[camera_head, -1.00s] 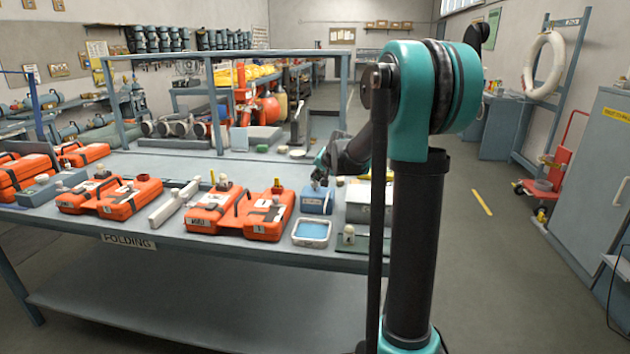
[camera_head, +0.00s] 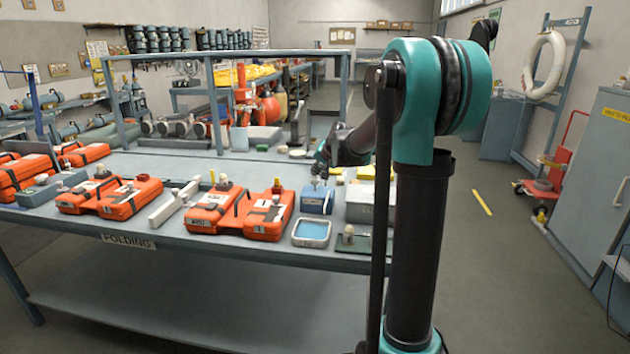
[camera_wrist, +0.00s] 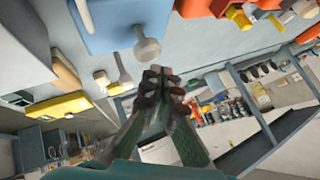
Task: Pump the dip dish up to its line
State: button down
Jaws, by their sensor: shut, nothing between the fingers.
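The dip dish (camera_head: 311,233) is a pale-rimmed square tray with blue liquid in it, near the table's front edge. Its line is too small to make out. The blue pump box (camera_head: 317,203) stands just behind it, with a pale knob on top. In the wrist view the blue box (camera_wrist: 110,22) is at the top, its round white knob (camera_wrist: 147,48) sticking out towards my fingers. My gripper (camera_head: 318,171) is just above the box. In the wrist view my gripper (camera_wrist: 160,74) is shut and empty, close to the knob; I cannot tell whether they touch.
Orange cases (camera_head: 240,214) lie left of the dish. A grey box (camera_head: 359,203) stands right of the blue box, and a dark green plate (camera_head: 352,243) with a pale knob lies right of the dish. A grey shelf frame (camera_head: 217,110) rises behind.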

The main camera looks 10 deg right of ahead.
jog(key=shift+r, duration=0.1)
jog(key=shift+r, duration=2.5)
jog(key=s+d+f+n+g+h, duration=0.1)
jog(key=s+f, duration=0.7)
jog(key=s, duration=0.5)
jog(key=s+d+f+n+g+h, duration=0.1)
jog(key=s+f, duration=0.6)
jog(key=s, duration=0.7)
jog(key=s+d+f+n+g, duration=0.1)
jog(key=s+f+n+g, duration=0.1)
jog(key=s+f, duration=0.6)
jog(key=s+n, duration=0.1)
jog(key=s, duration=0.5)
jog(key=shift+d+f+g+h, duration=0.3)
jog(key=shift+d+h, duration=0.1)
jog(key=shift+w, duration=0.1)
notch_tip(320, 180, up, 27)
jog(key=m+t+y, duration=0.3)
jog(key=m+t, duration=0.2)
send_over(316, 180)
jog(key=shift+r, duration=0.2)
